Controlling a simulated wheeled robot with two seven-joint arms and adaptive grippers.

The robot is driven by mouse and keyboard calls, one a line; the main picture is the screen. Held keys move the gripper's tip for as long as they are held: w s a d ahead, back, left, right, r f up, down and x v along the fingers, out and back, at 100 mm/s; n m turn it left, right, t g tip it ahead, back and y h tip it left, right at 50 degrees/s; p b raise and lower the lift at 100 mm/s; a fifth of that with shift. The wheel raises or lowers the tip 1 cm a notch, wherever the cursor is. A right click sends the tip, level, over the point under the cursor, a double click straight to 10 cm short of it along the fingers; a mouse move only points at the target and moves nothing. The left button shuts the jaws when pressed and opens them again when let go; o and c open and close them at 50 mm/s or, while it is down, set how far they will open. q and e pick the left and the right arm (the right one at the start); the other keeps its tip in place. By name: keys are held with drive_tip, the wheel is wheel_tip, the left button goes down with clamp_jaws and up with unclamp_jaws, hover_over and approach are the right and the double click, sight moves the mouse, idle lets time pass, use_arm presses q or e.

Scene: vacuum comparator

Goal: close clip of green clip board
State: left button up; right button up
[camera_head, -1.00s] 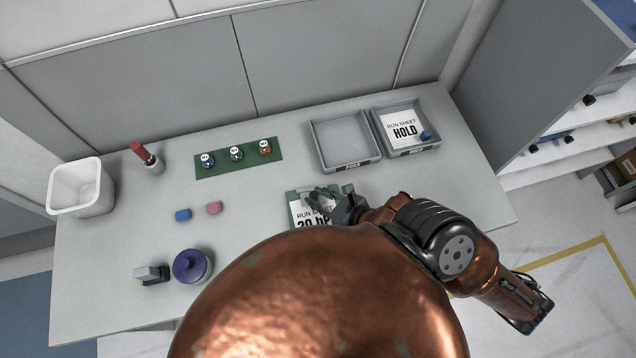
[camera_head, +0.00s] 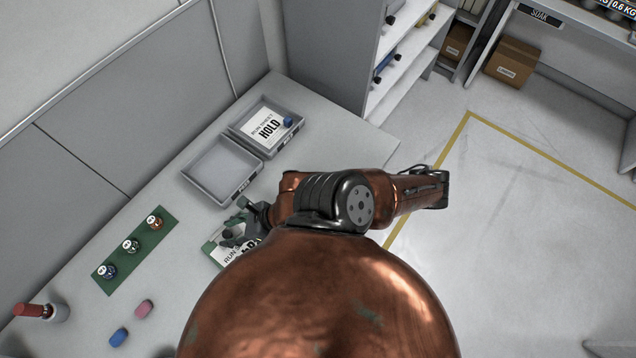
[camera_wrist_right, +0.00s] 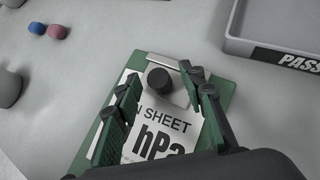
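The green clip board (camera_head: 214,252) lies on the table with a white run sheet on it, partly hidden by my right arm. In the right wrist view the board's green rim (camera_wrist_right: 229,93) shows around the sheet (camera_wrist_right: 160,122), which reads "hPa". Its metal clip (camera_wrist_right: 181,92) with a round black knob (camera_wrist_right: 160,80) is at the board's top end. I cannot tell whether the clip is raised. My right gripper (camera_wrist_right: 161,78) is open, its green-padded fingers on either side of the knob, with nothing gripped. It also shows over the board in the head view (camera_head: 248,222). My left gripper is not in view.
An empty grey PASS tray (camera_head: 222,170) and a HOLD tray (camera_head: 236,131) with a sheet and blue piece lie beyond the board. Shelving stands behind.

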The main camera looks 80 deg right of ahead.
drive_tip(key=shift+w+d+r+g+y+b, duration=0.25)
drive_tip(key=shift+w+g+b, duration=0.2)
drive_tip(key=shift+g, duration=0.25)
drive_tip(key=shift+w+d+f+m+g+y+b, duration=0.1)
drive_tip(key=shift+w+d+m+g+y+b, duration=0.25)
drive_tip(key=shift+b, duration=0.7)
drive_tip(key=shift+g+b, duration=0.45)
